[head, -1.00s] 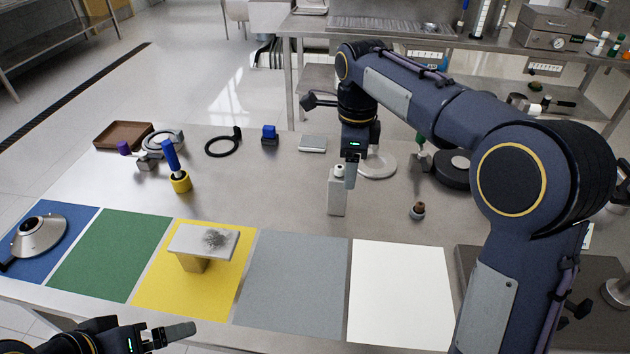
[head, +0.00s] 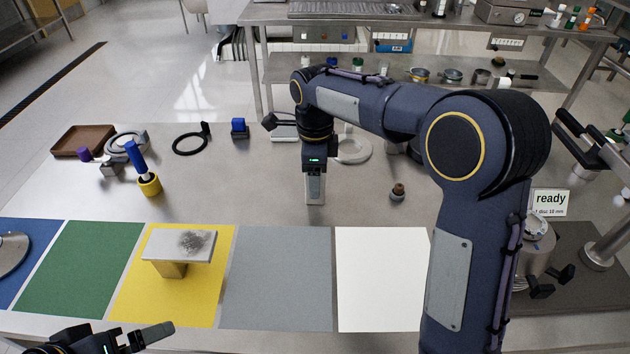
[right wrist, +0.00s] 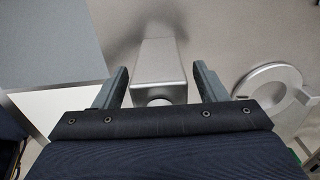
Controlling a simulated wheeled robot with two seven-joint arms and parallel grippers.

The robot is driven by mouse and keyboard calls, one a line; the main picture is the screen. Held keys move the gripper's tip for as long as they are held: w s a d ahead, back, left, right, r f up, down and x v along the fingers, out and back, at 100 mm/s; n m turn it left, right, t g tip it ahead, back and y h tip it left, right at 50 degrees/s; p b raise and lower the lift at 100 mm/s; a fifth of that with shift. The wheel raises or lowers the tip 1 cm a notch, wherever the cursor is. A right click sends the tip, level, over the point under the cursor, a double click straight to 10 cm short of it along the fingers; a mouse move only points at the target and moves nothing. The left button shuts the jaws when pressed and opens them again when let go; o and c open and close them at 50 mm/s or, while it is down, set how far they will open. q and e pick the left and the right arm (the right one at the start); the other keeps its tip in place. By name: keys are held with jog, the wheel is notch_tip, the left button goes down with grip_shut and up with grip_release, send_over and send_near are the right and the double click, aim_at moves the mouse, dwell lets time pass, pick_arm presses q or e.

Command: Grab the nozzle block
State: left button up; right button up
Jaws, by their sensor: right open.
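The nozzle block (head: 315,199) is a silver, upright box-shaped piece standing on the table's middle. In the right wrist view the block (right wrist: 158,62) lies between my right gripper's fingers, with a gap on each side and a round part at its near end. My right gripper (head: 315,178) points down at the block and hides much of it in the head view. It is open and holds nothing; its fingers show in the right wrist view (right wrist: 161,72). My left gripper (head: 148,338) is low at the table's front left, away from the block, its opening unclear.
Coloured mats line the front, among them a grey mat (head: 277,285) and a white mat (head: 382,285). A pale ring (head: 353,150) lies behind the block to the right. A small brown-topped part (head: 398,192) stands to its right. A blue-handled tool (head: 137,158) stands left.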

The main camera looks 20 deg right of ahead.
jog(key=c, duration=1.2)
jog(key=shift+r, duration=0.2)
